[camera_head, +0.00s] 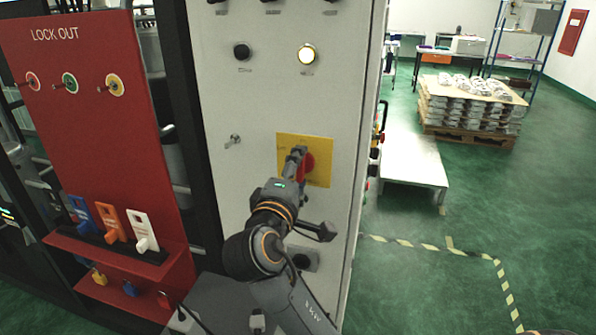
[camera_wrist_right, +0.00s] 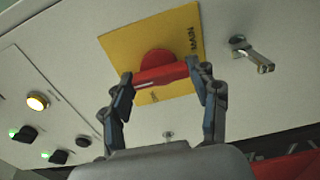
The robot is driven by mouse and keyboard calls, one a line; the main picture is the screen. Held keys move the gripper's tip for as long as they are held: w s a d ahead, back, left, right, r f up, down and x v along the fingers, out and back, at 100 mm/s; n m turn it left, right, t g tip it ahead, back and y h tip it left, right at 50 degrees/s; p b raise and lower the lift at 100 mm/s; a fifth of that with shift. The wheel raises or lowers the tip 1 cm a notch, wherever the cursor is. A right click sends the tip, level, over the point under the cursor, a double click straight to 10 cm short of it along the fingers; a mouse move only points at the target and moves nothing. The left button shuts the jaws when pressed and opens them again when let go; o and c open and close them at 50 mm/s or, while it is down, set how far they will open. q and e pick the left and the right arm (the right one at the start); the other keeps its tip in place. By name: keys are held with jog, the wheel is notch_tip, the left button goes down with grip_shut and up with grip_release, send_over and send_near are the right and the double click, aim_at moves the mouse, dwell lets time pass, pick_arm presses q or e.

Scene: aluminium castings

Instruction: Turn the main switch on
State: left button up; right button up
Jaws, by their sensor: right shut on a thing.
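The main switch is a red rotary handle (camera_wrist_right: 160,73) on a yellow square plate (camera_head: 318,172) on the front of a light grey cabinet. My right gripper (camera_head: 300,158) is at the switch and partly covers it in the head view. In the right wrist view, my right gripper (camera_wrist_right: 164,84) has one finger on each side of the red handle and is shut on it. The yellow plate also shows there (camera_wrist_right: 186,32), with lettering along its edge that I cannot read fully. My left gripper is not in view.
A lit lamp (camera_head: 307,54) and a black knob (camera_head: 242,51) sit above the switch. A metal key or latch (camera_head: 234,140) is left of it. A red lockout board (camera_head: 95,110) stands at the left. A low grey platform (camera_head: 412,160) and a loaded pallet (camera_head: 466,134) lie to the right.

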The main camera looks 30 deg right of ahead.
jog(key=o, duration=1.1)
jog(key=shift+o, duration=0.2)
jog(key=v, duration=1.2)
jog(key=shift+s, duration=0.1)
